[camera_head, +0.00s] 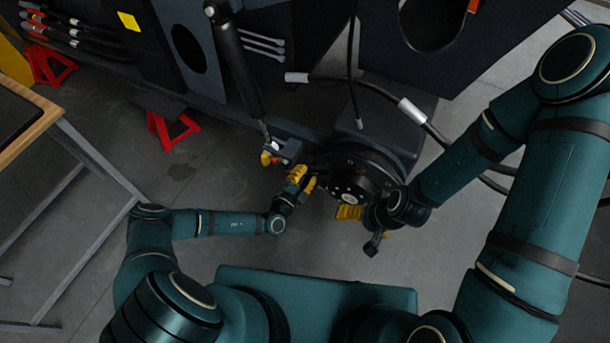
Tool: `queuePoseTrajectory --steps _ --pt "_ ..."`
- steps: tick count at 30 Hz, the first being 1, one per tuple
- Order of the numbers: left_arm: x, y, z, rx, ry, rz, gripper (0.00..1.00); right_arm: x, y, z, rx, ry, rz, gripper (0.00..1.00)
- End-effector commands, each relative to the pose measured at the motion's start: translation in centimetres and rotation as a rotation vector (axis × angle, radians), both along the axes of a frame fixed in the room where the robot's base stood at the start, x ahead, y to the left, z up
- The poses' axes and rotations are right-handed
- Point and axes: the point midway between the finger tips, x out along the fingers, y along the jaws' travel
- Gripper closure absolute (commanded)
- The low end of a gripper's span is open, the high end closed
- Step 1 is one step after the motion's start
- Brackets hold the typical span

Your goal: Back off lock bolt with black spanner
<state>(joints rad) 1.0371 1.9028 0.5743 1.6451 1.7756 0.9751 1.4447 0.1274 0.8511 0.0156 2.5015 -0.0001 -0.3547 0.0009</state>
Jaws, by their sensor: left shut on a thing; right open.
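My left gripper (303,180) with yellow fingers is at the left side of the round black hub (351,186) under the chassis. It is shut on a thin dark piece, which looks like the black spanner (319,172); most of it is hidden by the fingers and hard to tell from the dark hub. My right gripper (348,212) is open at the hub's lower edge, its yellow fingers pointing left; I see nothing held in it. I cannot make out the lock bolt; it is too small or hidden among the dark parts around the hub.
A black cylinder (238,70) runs down to a joint with red and yellow parts (269,157), close left of my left gripper. Hoses with silver ferrules (411,111) hang above the hub. Red stands (172,130) and a table (22,118) are at left.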

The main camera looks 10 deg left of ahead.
Motion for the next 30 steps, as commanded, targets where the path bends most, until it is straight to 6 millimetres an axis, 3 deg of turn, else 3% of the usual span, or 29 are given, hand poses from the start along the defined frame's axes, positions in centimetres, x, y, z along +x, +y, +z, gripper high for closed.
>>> queuePoseTrajectory --steps 20,30 --pt "0.9 -0.3 0.1 -0.003 -0.001 0.0 1.0 0.0 0.0 -0.3 0.0 0.0 0.0 0.0" --pt "1.4 1.0 1.3 -0.111 0.038 0.002 1.0 0.0 0.0 -0.8 0.0 0.0 0.0 0.0"
